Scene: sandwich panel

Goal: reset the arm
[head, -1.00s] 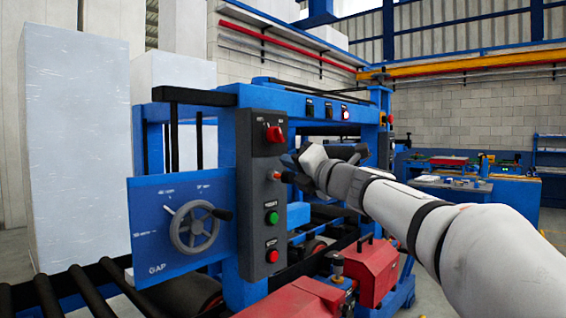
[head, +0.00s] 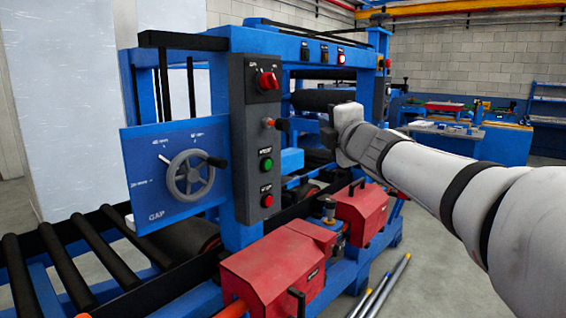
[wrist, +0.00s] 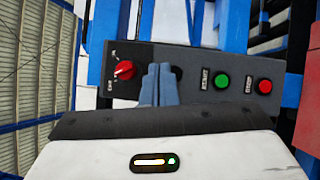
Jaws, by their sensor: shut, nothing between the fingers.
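My gripper (head: 284,124) is in front of the dark control panel (head: 241,185), level with its small orange knob (head: 268,122). In the head view its tip appears close to that knob; whether it touches cannot be told. In the wrist view the two fingers of my gripper (wrist: 158,78) are together, with nothing between them. They overlap the middle of the control panel (wrist: 185,65), between the red selector knob (wrist: 124,70) and the green button (wrist: 222,82). The orange knob is hidden there.
A blue gap plate with a handwheel (head: 190,173) stands left of the panel. Red housings (head: 272,268) sit below, and black conveyor rollers (head: 20,270) lie at lower left. A workbench (head: 455,142) stands behind right.

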